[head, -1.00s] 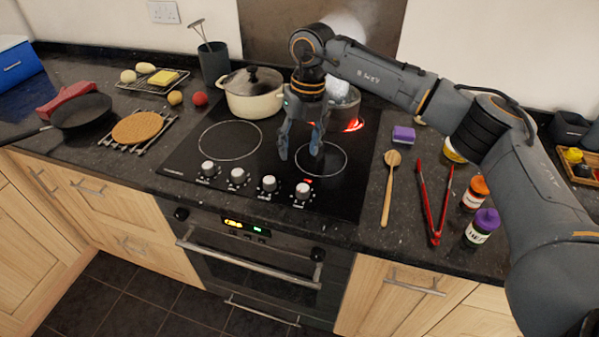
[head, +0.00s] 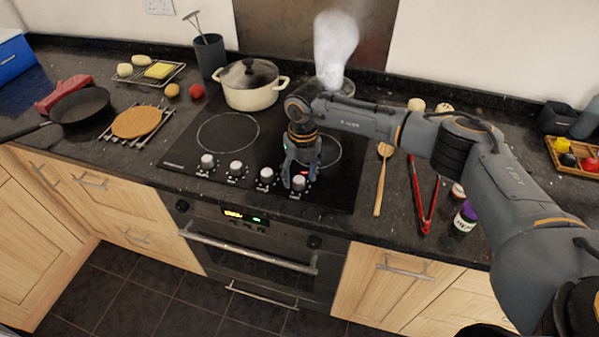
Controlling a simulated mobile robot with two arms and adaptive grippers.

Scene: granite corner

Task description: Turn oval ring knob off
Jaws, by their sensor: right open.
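A row of several pale round knobs runs along the front of the black hob (head: 180,158). The rightmost knob (head: 299,184) is at my right gripper (head: 298,181), which points down over it. The gripper is open, with its fingers around or just behind this knob; I cannot tell whether they touch it. The other knobs, such as the left one (head: 207,162), stand clear of the gripper. The oval ring zone (head: 333,152) is partly hidden behind my right arm. My left gripper is not in view.
A cream lidded pot (head: 251,95) stands at the back of the hob. Steam (head: 336,50) rises behind my arm, where another pot is mostly hidden. A wooden spoon (head: 379,190) and red tongs (head: 421,200) lie to the right. An oven handle (head: 248,252) sticks out below.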

